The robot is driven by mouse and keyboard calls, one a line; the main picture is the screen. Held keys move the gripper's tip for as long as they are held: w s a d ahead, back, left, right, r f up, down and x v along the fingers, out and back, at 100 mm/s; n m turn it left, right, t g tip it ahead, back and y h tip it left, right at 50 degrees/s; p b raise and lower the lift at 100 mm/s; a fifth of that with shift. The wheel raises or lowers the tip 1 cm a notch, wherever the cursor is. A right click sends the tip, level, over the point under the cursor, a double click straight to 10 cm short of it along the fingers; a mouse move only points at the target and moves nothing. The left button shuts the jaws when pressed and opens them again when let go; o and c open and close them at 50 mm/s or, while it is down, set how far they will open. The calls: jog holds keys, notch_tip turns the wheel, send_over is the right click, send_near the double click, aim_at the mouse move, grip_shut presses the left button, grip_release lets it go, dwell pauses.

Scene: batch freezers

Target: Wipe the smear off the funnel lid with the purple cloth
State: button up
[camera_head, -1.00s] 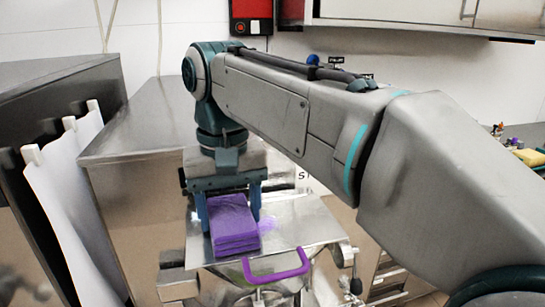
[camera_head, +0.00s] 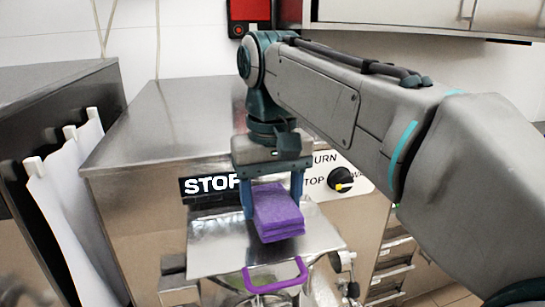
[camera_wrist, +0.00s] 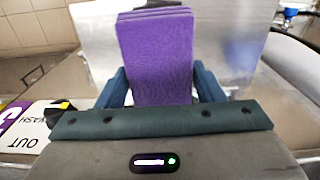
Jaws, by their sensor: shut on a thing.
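The purple cloth (camera_head: 278,222) is a thick folded pad held between the fingers of my gripper (camera_head: 272,198). In the wrist view the cloth (camera_wrist: 155,60) stands out ahead of the gripper (camera_wrist: 162,88), with a finger on each side. The funnel lid (camera_head: 212,258) is a flat shiny metal plate with a purple handle (camera_head: 275,278) at its front. The cloth is over the right back part of the lid. I cannot tell whether it touches the lid. I see no clear smear on the bare part; the cloth hides some of the lid.
The steel freezer front (camera_head: 130,220) rises behind the lid, with a STOP label (camera_head: 208,185) and a black knob (camera_head: 340,180). White panels (camera_head: 65,220) hang at the left. A red box (camera_head: 250,12) is on the wall.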

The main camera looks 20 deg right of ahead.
jog(key=shift+r+p, duration=2.05)
jog(key=shift+r, duration=0.55)
